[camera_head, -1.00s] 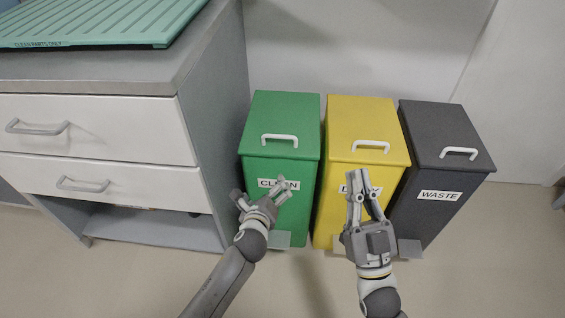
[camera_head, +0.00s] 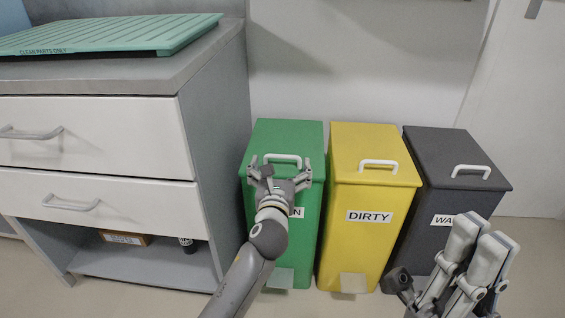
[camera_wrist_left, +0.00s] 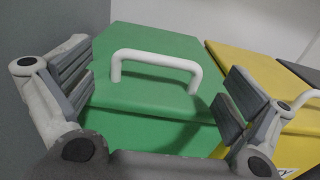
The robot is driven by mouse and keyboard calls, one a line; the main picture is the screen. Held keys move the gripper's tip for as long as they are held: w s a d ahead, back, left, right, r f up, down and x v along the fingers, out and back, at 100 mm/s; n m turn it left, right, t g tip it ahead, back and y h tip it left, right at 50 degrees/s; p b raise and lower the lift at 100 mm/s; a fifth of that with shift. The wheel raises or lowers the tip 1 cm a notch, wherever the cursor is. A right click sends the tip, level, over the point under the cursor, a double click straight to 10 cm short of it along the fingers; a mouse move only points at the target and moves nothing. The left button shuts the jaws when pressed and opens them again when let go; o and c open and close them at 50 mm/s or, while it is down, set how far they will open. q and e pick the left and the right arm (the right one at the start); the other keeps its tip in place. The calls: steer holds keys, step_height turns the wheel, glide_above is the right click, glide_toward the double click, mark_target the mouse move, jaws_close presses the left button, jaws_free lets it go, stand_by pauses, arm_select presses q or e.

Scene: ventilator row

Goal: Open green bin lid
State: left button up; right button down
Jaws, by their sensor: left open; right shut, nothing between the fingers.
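The green bin (camera_head: 308,225) stands upright with its lid (camera_head: 290,134) shut. A white handle (camera_head: 283,158) is on the lid's front part; the handle also shows in the left wrist view (camera_wrist_left: 156,63). My left gripper (camera_head: 280,165) is open in front of the lid. In the left wrist view its fingers (camera_wrist_left: 150,90) are spread to either side of the handle, with nothing held; I cannot tell whether they touch the lid. The arm hides part of the bin's label. My right gripper (camera_head: 482,252) is shut and empty, low at the right in front of the grey bin.
The yellow bin (camera_head: 368,249) labelled DIRTY stands just right of the green one. The grey bin (camera_head: 453,199) stands beyond it. A drawer cabinet (camera_head: 90,127) stands close on the left, with a green ribbed tray (camera_head: 110,34) on top.

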mark_target(282, 156)
arm_select(q)
steer(key=w+b, duration=0.1)
steer(key=w, duration=0.2)
steer(key=shift+w+f, duration=0.1)
steer(key=shift+w, duration=0.5)
